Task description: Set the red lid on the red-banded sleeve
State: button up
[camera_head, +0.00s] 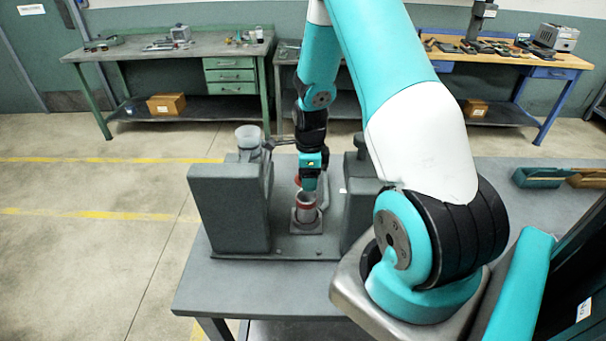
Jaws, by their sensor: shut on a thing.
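The red-banded sleeve (306,213) is a small grey cylinder with a red band near its top. It stands upright in a square holder on the grey table, between two dark grey blocks. My gripper (308,187) points down just above the sleeve and is shut on the red lid. Only a small red edge of the lid (297,181) shows at the left of the fingers, and the rest is hidden. The lid appears to be above the sleeve's top; I cannot tell whether they touch.
The right block (358,198) is partly behind my arm. A teal tray (541,177) lies at the table's far right. The table's front left (235,285) is clear.

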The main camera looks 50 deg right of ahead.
jog(key=shift+f+b, duration=2)
jog(key=shift+f, duration=0.7)
jog(key=o, duration=1.1)
jog(key=shift+r, duration=0.1)
jog(key=shift+r+p, duration=2.65)
jog(key=shift+r, duration=0.75)
